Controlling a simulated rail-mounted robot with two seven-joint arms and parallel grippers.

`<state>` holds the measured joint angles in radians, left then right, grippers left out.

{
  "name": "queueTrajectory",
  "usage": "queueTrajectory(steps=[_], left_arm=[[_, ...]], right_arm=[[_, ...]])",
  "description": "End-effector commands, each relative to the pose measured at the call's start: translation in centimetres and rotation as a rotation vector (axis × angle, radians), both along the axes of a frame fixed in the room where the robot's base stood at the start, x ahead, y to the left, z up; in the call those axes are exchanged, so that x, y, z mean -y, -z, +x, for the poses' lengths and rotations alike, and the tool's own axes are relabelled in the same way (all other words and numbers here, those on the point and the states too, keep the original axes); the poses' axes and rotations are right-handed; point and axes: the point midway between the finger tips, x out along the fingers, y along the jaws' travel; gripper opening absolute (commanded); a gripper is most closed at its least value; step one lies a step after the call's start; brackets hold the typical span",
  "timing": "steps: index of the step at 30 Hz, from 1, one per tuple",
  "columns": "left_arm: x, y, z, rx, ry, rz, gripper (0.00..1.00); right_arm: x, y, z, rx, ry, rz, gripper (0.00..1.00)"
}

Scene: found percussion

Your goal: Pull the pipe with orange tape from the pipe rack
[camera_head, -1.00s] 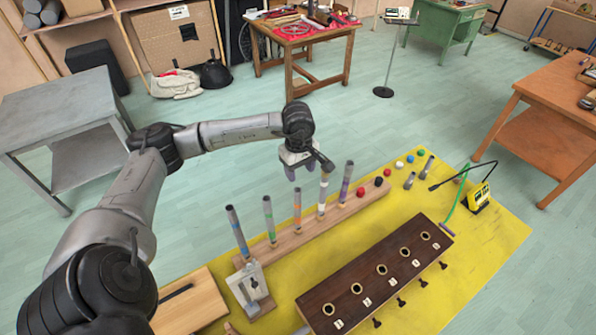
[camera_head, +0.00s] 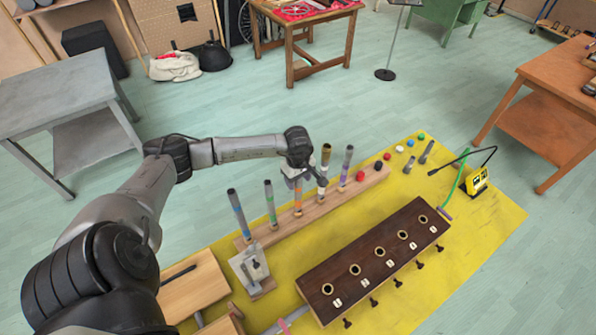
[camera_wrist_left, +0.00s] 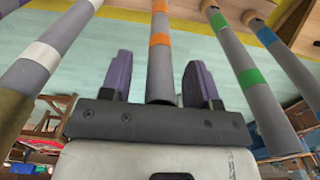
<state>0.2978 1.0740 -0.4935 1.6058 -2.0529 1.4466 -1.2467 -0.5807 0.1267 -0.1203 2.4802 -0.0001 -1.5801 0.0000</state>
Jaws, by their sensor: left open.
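The pipe with orange tape (camera_head: 298,201) stands upright in the wooden pipe rack (camera_head: 322,207), third from the left, its top partly hidden by my left gripper. In the left wrist view the orange-taped pipe (camera_wrist_left: 160,62) runs between the two purple fingers of my left gripper (camera_wrist_left: 160,80), with a visible gap on each side. The left gripper (camera_head: 297,183) is open around its upper part. Blue-taped (camera_head: 239,216) and green-taped (camera_head: 271,204) pipes stand to the left, white-taped (camera_head: 323,172) and purple-taped (camera_head: 346,166) ones to the right. My right gripper is not visible.
A dark wooden box with several round holes (camera_head: 376,262) lies in front of the rack on the yellow mat (camera_head: 480,250). A metal bracket (camera_head: 250,268) stands at the rack's left end. Coloured caps (camera_head: 399,149) and a yellow device (camera_head: 477,182) are to the right.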

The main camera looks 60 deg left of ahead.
Motion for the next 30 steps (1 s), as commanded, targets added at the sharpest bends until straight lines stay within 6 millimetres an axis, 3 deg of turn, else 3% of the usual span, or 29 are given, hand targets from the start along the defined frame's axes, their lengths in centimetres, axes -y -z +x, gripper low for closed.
queueTrajectory(steps=[14, 30], left_arm=[[0.02, 0.84, -0.02, 0.0, 0.001, 0.001, 0.56], [0.01, 0.81, -0.02, 0.0, 0.001, 0.0, 0.06]], right_arm=[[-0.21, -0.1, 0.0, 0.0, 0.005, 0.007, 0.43], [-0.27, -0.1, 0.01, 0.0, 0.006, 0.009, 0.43]])
